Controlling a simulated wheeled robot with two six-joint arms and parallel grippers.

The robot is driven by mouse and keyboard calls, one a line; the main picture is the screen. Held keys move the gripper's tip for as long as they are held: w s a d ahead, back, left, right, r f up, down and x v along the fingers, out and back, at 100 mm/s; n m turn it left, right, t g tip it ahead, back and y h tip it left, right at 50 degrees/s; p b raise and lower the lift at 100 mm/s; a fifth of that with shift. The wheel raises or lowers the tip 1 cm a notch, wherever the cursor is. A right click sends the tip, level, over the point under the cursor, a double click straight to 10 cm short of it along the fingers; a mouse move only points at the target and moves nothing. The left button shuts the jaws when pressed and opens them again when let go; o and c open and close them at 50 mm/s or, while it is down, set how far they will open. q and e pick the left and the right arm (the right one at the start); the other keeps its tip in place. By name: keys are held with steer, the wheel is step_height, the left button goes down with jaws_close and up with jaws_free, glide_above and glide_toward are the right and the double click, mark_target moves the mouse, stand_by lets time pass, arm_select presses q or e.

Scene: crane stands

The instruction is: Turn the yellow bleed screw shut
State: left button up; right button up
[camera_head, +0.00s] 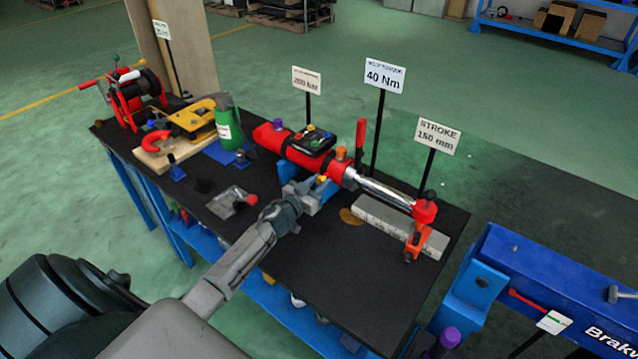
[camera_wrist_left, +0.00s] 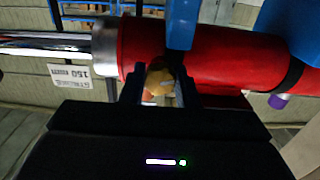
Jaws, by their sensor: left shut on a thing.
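The yellow bleed screw (camera_wrist_left: 158,82) sits on the side of the red hydraulic cylinder (camera_wrist_left: 228,55). In the left wrist view it lies between the two fingers of my left gripper (camera_wrist_left: 160,88), which is shut on it. In the head view my left gripper (camera_head: 308,190) reaches the near side of the red cylinder (camera_head: 298,151), and the bleed screw (camera_head: 322,179) shows as a small yellow spot at the fingertips. My right gripper is not in view.
The cylinder rests on a blue stand (camera_head: 322,197), with its chrome rod (camera_head: 385,190) reaching right to a red end fitting (camera_head: 425,211). A grey block (camera_head: 372,217) lies below the rod. Signs stand behind, including a 40 Nm sign (camera_head: 385,77). A red-knobbed metal piece (camera_head: 232,201) lies left of my arm.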

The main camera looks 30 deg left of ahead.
arm_select(q)
steer(key=m, duration=1)
steer(key=m+b, duration=0.1)
steer(key=m, duration=0.5)
steer(key=m+b, duration=0.1)
steer(key=m, duration=0.3)
steer(key=shift+m, duration=0.4)
stand_by(0.4)
